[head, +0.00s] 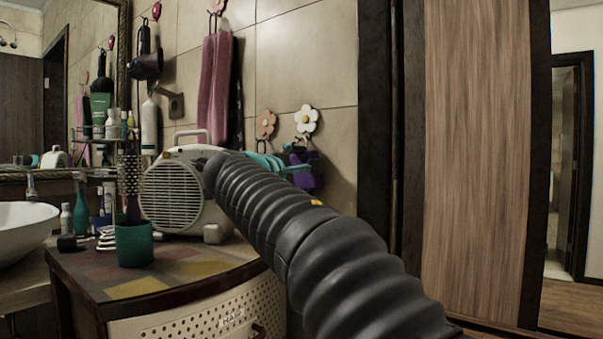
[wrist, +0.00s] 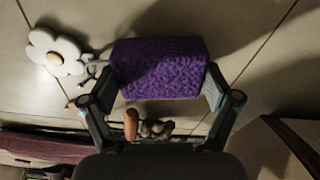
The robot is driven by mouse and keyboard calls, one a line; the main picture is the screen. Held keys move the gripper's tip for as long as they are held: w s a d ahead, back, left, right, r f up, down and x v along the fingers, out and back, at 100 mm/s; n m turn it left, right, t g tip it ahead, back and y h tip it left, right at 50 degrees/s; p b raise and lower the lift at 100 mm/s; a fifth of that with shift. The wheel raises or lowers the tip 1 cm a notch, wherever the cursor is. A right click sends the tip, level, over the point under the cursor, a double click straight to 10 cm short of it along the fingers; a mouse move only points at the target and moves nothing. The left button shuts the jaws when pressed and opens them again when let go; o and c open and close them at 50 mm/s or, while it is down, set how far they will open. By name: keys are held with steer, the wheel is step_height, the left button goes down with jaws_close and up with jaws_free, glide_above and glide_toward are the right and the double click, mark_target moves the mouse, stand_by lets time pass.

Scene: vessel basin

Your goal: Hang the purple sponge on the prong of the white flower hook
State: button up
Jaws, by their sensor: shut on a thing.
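The purple sponge (wrist: 158,68) is held between the two fingers of my gripper (wrist: 160,85), which is shut on it. In the head view the sponge (head: 308,180) shows only partly, behind my gripper (head: 282,165) and close to the tiled wall. The white flower hook (head: 306,119) is on the wall just above the sponge. In the wrist view the flower hook (wrist: 54,52) is left of the sponge, with its metal prong (wrist: 90,70) near the sponge's left end. I cannot tell whether they touch. A small brown piece and a twisted cord-like thing show below the sponge.
A pink flower hook (head: 265,123) is left of the white one. A pink towel (head: 214,90) hangs further left. A white fan heater (head: 175,192) and teal cup (head: 134,244) stand on the cabinet (head: 185,298). A dark door frame (head: 378,120) rises at right.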

steer(key=o, duration=0.7)
steer(key=v, duration=1.2)
steer(key=s+d+f+m+g+y, duration=0.25)
steer(key=s+d+f, duration=0.25)
steer(key=d+f, duration=0.45)
steer(key=s+d+f+m+g+y, duration=0.2)
steer(key=s+d+f+m+g, duration=0.15)
steer(key=s+d+f, duration=0.55)
steer(key=s+f+m+g+y, duration=0.1)
steer(key=s+f+m, duration=0.1)
steer(key=s+f, duration=0.2)
steer(key=s+f+m+g+y, duration=0.1)
steer(key=s+f, duration=0.4)
steer(key=f, duration=0.6)
steer(key=s+f+m+g+y, duration=0.1)
steer(key=s+f+m+y, duration=0.2)
steer(key=f, duration=0.4)
steer(key=shift+s+a+f+m, duration=0.25)
steer(key=shift+s+m, duration=0.55)
steer(key=shift+s, duration=0.15)
